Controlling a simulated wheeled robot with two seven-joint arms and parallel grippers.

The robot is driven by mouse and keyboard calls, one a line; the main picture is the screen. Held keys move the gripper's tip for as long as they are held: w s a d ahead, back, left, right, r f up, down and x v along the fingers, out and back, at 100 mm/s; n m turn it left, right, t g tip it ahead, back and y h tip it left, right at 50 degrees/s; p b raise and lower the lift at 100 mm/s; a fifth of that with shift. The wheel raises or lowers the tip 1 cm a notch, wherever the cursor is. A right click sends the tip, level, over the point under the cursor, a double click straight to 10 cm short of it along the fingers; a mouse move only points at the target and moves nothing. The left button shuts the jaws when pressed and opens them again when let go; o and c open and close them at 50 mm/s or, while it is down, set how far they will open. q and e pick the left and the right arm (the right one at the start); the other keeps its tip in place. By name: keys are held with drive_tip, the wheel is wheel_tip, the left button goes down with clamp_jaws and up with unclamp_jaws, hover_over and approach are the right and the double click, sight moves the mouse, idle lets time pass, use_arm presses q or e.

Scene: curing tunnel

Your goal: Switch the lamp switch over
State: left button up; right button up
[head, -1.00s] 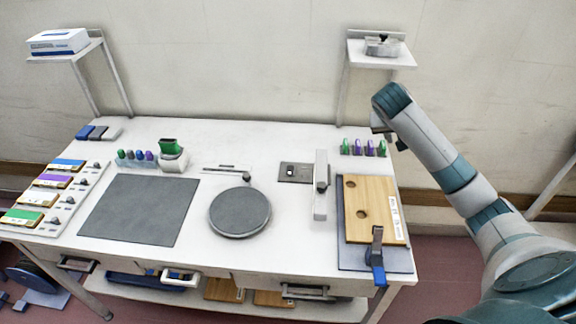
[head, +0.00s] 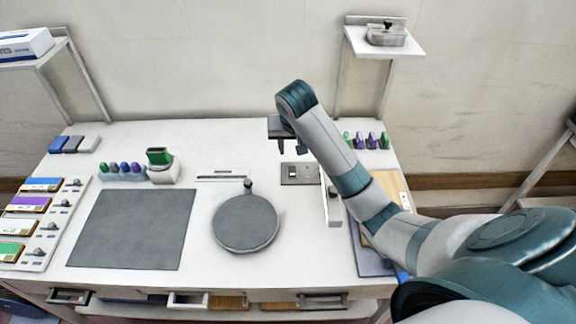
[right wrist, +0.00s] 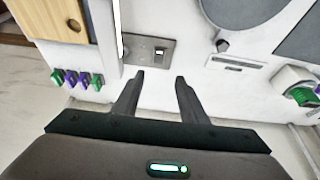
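The lamp switch appears to be the small rocker on a dark grey plate (head: 301,174) lying on the white table, right of the middle. In the right wrist view the plate (right wrist: 140,54) lies just beyond the fingertips, with its light rocker (right wrist: 159,50) near one end. My right gripper (head: 289,149) hangs behind the plate in the head view, its fingers pointing down. In the right wrist view my right gripper (right wrist: 160,76) is open and empty, apart from the rocker. My left gripper is not in view.
A white upright bar (head: 332,207) stands right beside the plate, partly behind my arm. A wooden board (head: 391,188) lies further right, and green and purple clips (head: 367,140) stand behind it. A round grey disc (head: 246,222) and a grey mat (head: 133,229) lie left.

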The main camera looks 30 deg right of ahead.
drive_tip(key=p, duration=0.4)
approach(292, 172)
drive_tip(key=x, duration=0.6)
drive_tip(key=shift+w+d+f, duration=0.1)
drive_tip(key=shift+w+f, duration=0.05)
drive_tip(key=shift+f, duration=0.2)
